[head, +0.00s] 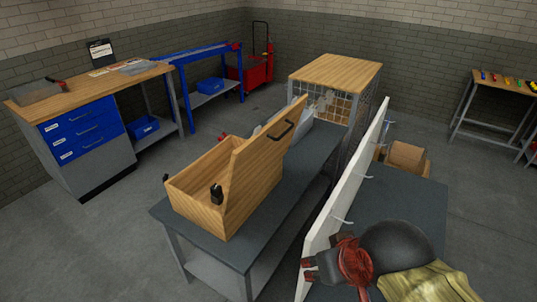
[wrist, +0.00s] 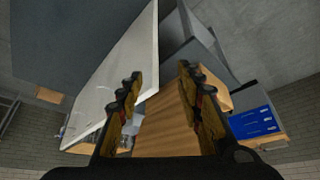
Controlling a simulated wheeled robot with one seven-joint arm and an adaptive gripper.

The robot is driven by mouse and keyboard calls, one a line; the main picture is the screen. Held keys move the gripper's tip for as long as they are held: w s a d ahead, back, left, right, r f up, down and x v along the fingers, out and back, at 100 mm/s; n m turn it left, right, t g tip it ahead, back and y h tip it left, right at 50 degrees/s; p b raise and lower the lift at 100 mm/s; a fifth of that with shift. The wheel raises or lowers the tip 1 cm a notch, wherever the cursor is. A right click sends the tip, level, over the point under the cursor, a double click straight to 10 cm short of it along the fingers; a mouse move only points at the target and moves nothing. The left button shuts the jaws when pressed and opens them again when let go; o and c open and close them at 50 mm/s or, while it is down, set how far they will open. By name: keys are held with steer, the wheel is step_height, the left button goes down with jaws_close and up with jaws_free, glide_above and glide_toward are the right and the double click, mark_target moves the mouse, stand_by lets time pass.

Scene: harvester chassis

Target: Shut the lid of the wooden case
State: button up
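The wooden case (head: 205,208) stands on a grey bench. Its lid (head: 255,160) is open, tilted up steeply on the right side, with a black handle (head: 281,130) near its upper edge. A black fitting is on the case's front corner. Wood that looks like the lid (wrist: 165,125) shows beyond and between the fingers, with part of the case (wrist: 220,95) to the right. I cannot tell the distance to it.
A white upright panel with hooks (head: 345,190) stands close right of the bench (head: 300,160). A wood-topped mesh cage (head: 335,72) is behind. Open floor lies left, before the blue-drawer workbench (head: 85,135).

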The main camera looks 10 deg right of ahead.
steer(key=d+r+p, duration=0.1)
steer(key=p, duration=0.1)
steer(key=d+m+g+p, duration=0.1)
steer(key=p, duration=0.2)
steer(key=w+d+r+m+g+p, duration=0.1)
steer(key=d+p, duration=0.1)
steer(key=shift+w+r+p, duration=0.1)
steer(key=shift+r+p, duration=0.25)
steer(key=c, duration=0.5)
steer(key=w+m+p, duration=0.1)
steer(key=p, duration=0.1)
steer(key=w+r+m+g+y+p, duration=0.1)
steer(key=p, duration=0.1)
steer(key=w+d+m+y+p, duration=0.1)
steer(key=m+p, duration=0.1)
steer(key=shift+w+r+g+p, duration=0.25)
steer(key=shift+w+g+p, duration=0.05)
steer(key=shift+w+g, duration=0.1)
jaws_close()
steer(key=m+t+y+p, duration=0.65)
steer(key=m+p, duration=0.25)
steer(key=m, duration=1.2)
glide_toward(263, 139)
steer(key=shift+x, duration=2.15)
